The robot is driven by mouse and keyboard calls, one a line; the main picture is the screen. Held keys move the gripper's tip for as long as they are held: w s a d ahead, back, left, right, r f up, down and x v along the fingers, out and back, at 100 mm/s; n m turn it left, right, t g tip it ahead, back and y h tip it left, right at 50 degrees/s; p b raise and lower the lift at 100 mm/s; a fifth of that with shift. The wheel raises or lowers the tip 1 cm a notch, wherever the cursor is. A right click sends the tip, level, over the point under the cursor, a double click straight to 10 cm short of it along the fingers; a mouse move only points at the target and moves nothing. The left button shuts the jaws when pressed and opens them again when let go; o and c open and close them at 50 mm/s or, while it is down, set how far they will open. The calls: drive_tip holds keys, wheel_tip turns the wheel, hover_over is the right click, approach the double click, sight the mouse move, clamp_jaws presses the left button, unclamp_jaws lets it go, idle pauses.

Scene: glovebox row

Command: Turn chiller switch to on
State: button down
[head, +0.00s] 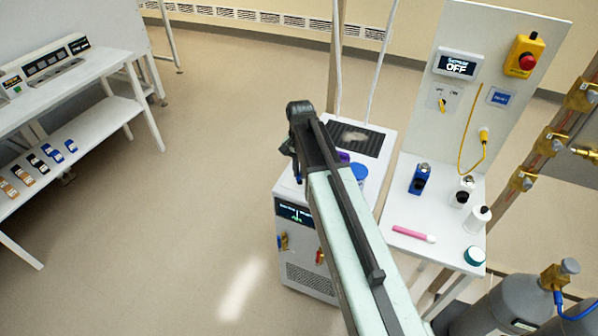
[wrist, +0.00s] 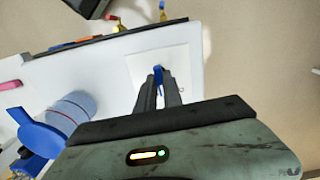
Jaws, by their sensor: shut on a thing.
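The chiller (head: 345,270) is a white cabinet with a dark display on its front and a dark grille on top. In the wrist view a small blue switch handle (wrist: 158,70) stands on a pale square plate (wrist: 178,62) on the white top. My gripper (wrist: 158,84) is shut on this blue handle, its two dark fingers on either side. In the head view my gripper (head: 297,178) is over the chiller's front left top, and my arm hides most of the handle and plate. I cannot read the switch's marks.
A blue-lidded container (head: 360,172) stands on the chiller beside my arm, and close to the gripper in the wrist view (wrist: 70,110). Valves with blue (head: 283,241) and red (head: 320,256) handles are on its front. A bench (head: 450,252) with bottles stands right. Floor is clear left.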

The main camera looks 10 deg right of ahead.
idle(0.3)
drive_tip(key=c, duration=1.5)
unclamp_jaws()
drive_tip(key=shift+r, duration=0.1)
wheel_tip(320, 180, up, 8)
drive_tip(key=p, duration=0.8)
drive_tip(key=shift+f, duration=0.2)
